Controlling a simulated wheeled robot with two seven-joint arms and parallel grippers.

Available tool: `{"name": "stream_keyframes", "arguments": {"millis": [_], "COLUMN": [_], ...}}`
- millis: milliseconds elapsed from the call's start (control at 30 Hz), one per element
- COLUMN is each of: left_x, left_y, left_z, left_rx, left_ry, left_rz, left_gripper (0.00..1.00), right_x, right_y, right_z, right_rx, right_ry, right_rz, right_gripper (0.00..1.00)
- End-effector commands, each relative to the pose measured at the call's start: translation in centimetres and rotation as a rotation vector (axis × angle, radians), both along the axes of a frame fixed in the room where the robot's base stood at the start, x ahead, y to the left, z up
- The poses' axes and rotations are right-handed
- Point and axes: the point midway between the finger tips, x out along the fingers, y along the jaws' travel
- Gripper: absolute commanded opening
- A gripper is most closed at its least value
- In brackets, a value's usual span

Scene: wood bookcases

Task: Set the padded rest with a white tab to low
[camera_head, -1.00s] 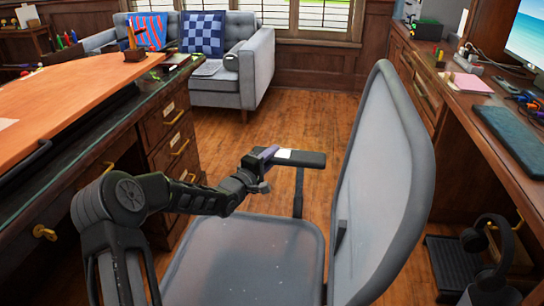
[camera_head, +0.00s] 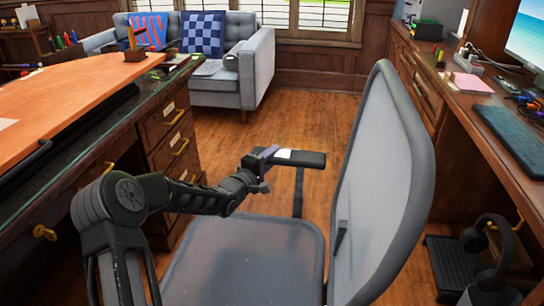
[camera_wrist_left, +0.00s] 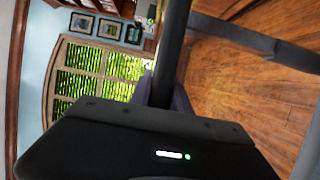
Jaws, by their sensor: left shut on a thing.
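The padded rest (camera_head: 312,160) is the dark armrest of the grey mesh office chair, on a dark upright post (camera_head: 298,195). A white tab (camera_head: 284,155) shows on top near its left end. My left gripper (camera_head: 268,157) is shut on the rest at that left end, beside the tab. In the left wrist view a dark bar (camera_wrist_left: 172,50) runs up from between the fingers, which are mostly hidden by the black gripper body (camera_wrist_left: 140,140). The rest's exact height setting cannot be told. My right gripper is not in view.
The chair seat (camera_head: 245,262) is below my left arm and the tall backrest (camera_head: 385,180) stands at right. A wooden desk with drawers (camera_head: 165,125) is at left, another desk (camera_head: 470,110) at right. Open wood floor (camera_head: 290,110) lies behind, before a grey sofa (camera_head: 240,75).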

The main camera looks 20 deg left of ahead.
Motion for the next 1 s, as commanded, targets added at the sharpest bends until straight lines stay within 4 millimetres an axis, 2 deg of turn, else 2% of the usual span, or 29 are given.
{"name": "stream_keyframes", "arguments": {"millis": [133,333,433,700,733,1000], "left_x": [0.0,0.0,0.0,-0.1,-0.1,-0.1], "left_y": [0.0,0.0,0.0,0.0,0.0,0.0], "left_z": [-1.8,-5.9,-6.6,-6.7,-6.7,-6.6], "left_rx": [-0.002,-0.002,0.000,0.000,-0.001,0.000], "left_ry": [0.003,0.003,0.002,0.007,0.007,0.005], "left_rz": [0.000,0.000,0.000,0.000,0.000,0.000], "left_gripper": [0.00,0.00,0.00,0.00,0.25,0.45], "right_x": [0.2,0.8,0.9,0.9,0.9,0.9], "right_y": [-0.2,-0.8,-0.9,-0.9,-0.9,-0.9], "right_z": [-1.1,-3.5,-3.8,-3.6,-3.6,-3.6], "right_rx": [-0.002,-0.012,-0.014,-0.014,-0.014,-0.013], "right_ry": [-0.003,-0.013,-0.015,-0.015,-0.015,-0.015], "right_rz": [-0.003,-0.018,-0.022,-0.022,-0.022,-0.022], "right_gripper": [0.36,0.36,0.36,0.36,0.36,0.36]}}
